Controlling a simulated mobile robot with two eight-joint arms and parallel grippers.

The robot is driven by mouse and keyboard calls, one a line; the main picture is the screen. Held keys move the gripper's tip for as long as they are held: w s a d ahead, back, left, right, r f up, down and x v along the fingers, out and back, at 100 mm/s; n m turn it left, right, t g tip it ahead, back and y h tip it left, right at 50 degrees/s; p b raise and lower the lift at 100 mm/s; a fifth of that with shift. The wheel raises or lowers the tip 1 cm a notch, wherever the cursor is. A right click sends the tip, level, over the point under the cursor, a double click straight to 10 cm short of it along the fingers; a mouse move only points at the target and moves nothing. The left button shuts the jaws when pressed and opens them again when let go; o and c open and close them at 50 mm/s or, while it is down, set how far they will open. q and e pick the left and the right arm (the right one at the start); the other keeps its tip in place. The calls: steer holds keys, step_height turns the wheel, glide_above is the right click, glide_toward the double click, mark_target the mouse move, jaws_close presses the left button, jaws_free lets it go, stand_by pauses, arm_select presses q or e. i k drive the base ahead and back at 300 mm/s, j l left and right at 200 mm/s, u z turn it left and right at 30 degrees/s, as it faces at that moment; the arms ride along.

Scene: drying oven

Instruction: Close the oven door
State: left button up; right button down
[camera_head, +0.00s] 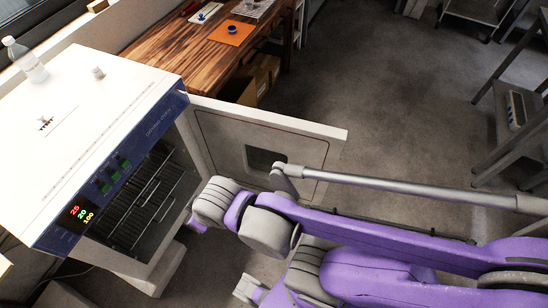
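The drying oven (90,110) stands at the left, a white box with a blue front panel and a lit display. Its white door (235,128) is wide open, swung out to the right, with a small dark window. Wire racks (150,190) show inside the dark chamber. Two purple and grey arms come in from the right. The upper arm's gripper (197,224) is close to the oven opening, in front of the door's inner side in the picture. The lower arm's gripper (246,290) is near the bottom edge. Contact and finger gaps cannot be made out.
A wooden bench (160,42) with an orange mat (231,33) stands behind the oven and door. A clear bottle (26,60) stands on the oven top. Grey metal shelving (500,100) is at the far right. Grey floor (390,100) is free beyond the door.

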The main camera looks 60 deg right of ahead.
mark_target(241, 144)
steer(key=k+l+u, duration=0.15)
steer(key=k+l, duration=0.2)
steer(key=l, duration=0.25)
steer(key=k+l+u, duration=0.15)
steer(key=k+l, duration=0.25)
steer(key=l, duration=0.2)
steer(key=k+l+u, duration=0.15)
steer(key=k+l, duration=0.3)
steer(key=k+l+u, duration=0.1)
steer(key=l, duration=0.25)
steer(key=k+l+u, duration=0.1)
steer(key=l, duration=0.25)
steer(key=k+l, duration=0.25)
steer(key=l+u, duration=0.15)
steer(key=l, duration=0.4)
steer(key=k+l+u, duration=0.15)
steer(key=l, duration=0.45)
steer(key=l+u, duration=0.1)
steer(key=l, duration=0.85)
